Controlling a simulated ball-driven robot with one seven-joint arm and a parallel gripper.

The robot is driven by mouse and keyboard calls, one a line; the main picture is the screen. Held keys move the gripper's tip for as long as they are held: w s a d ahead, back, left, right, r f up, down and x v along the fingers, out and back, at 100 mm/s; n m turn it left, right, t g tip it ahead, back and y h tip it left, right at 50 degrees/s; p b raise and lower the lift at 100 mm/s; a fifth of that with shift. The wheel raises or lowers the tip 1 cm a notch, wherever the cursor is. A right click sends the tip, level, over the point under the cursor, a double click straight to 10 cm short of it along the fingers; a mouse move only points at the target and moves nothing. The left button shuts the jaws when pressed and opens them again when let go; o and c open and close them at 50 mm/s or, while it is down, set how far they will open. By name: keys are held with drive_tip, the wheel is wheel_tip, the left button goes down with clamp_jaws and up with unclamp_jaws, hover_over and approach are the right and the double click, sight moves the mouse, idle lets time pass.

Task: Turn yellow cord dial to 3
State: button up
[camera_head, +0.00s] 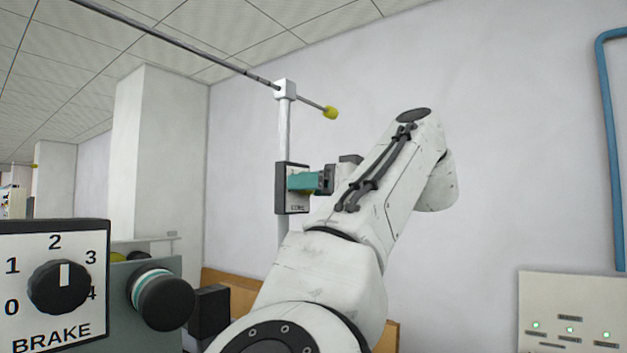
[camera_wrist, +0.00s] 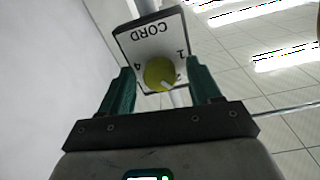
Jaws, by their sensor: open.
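The cord dial is a round yellow knob (camera_wrist: 159,73) on a white, dark-edged plate (camera_wrist: 150,42) marked CORD, which appears upside down in the wrist view. A 4 shows left of the knob and a 1 right of it. A pale pointer mark slants toward the lower right; the number it meets is not clear. My gripper (camera_wrist: 158,70) is open, with one teal finger on each side of the knob; contact cannot be told. In the head view, my gripper (camera_head: 291,183) is in front of the plate (camera_head: 282,203) on a post, hiding most of the dial.
A BRAKE panel (camera_head: 20,243) with a black dial stands at lower left, beside a dark round knob (camera_head: 166,303). A rod (camera_head: 190,50) crosses above the post. A control box (camera_head: 570,300) and blue pipe (camera_head: 612,140) are at right.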

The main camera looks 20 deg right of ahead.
drive_tip(key=shift+c, duration=0.4)
drive_tip(key=c, duration=1)
drive_tip(key=shift+o, duration=0.2)
drive_tip(key=shift+f+m+b, duration=0.25)
drive_tip(key=shift+m+b, duration=0.05)
drive_tip(key=shift+b, duration=0.3)
drive_tip(key=m, duration=1.2)
drive_tip(key=shift+r+m+g+b, duration=0.25)
drive_tip(key=shift+m+g+b, duration=0.05)
drive_tip(key=shift+m, duration=0.1)
